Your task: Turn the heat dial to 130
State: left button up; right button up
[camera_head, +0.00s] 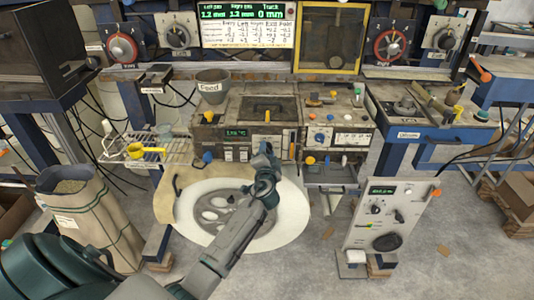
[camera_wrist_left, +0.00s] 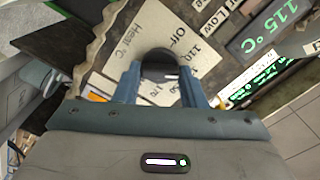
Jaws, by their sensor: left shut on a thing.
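The heat dial (camera_wrist_left: 158,65) is a dark round knob with a white pointer line, on a pale plate marked "Heat °C", "Off" and numbers. My left gripper (camera_wrist_left: 160,84) is shut on it, one blue finger on each side. The fingers cover part of the scale, so I cannot read the pointer's setting for sure. A green display (camera_wrist_left: 275,25) beside it reads 115 °C. In the head view my left gripper (camera_head: 265,152) reaches the front of the machine (camera_head: 215,136) and hides the dial; the green display (camera_head: 236,133) is to its left. My right gripper is not in view.
A grey "Food" pot (camera_head: 212,86) stands on the machine's top left. A control box (camera_head: 385,215) stands at the right, a sack (camera_head: 85,215) at the left. Other knobs (camera_head: 320,137) sit right of the gripper.

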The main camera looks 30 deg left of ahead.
pick_arm(q)
jog(key=shift+m, duration=1.1)
jog(key=shift+f, duration=0.1)
jog(key=o, duration=1)
jog(key=shift+c, duration=0.2)
jog(key=b+v, duration=0.2)
jog(key=v, duration=0.9)
jog(key=shift+b, duration=0.4)
jog(key=shift+w, duration=0.1)
